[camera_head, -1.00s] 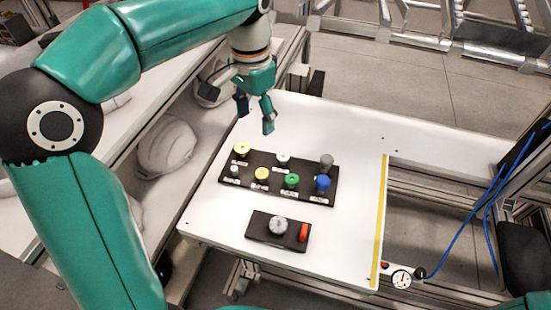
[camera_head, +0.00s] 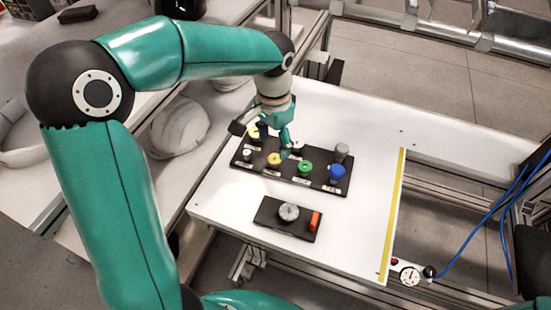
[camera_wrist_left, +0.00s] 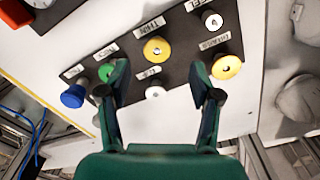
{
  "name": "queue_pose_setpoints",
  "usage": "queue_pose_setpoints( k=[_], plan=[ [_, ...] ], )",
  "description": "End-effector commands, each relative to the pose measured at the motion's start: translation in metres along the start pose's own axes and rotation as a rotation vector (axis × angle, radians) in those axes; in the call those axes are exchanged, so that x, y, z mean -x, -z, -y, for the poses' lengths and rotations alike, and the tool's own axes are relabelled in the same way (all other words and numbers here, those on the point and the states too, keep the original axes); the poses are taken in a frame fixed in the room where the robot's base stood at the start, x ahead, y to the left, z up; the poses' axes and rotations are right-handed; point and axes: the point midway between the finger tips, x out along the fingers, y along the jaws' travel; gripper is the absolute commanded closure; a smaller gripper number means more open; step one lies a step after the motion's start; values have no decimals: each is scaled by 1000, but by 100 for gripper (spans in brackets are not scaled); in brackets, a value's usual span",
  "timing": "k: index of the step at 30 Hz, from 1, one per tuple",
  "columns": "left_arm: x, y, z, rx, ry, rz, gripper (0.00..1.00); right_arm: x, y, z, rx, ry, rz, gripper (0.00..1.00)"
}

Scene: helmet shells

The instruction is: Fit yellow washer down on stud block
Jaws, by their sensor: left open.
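Two yellow round pieces stand on the dark labelled tray (camera_head: 318,184): one at its back left (camera_head: 253,132), one near its front middle (camera_head: 274,159). In the left wrist view they are the yellow piece by the "THIN" label (camera_wrist_left: 156,49) and another to its right (camera_wrist_left: 227,67). I cannot tell which is the named washer. My left gripper (camera_head: 264,142) is open above the tray's left half, with nothing between its fingers (camera_wrist_left: 158,78). The dark block (camera_head: 270,218), apparently the stud block, carries a grey round piece (camera_head: 288,212) and a red-orange piece (camera_head: 315,221).
The tray also holds green (camera_head: 305,168), blue (camera_head: 337,171), grey (camera_head: 342,151) and white (camera_head: 247,155) pieces. The white table (camera_head: 350,232) is clear around the block. A yellow strip (camera_head: 393,215) marks its right edge.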

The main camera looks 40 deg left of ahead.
Motion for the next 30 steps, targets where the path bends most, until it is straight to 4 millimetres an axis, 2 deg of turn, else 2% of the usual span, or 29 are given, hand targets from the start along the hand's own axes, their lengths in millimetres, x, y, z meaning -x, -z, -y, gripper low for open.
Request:
queue_pose_setpoints(
  k=[4,9,30],
  plan=[
    [-23,-3,-4,-1,0,5,36,0,0,0,0,0,0,60],
    [-37,-2,-4,0,0,2,36,-1,0,0,0,0,0,60],
    [-42,-2,-4,0,0,0,36,-4,0,-1,0,0,0,60]
  ],
)
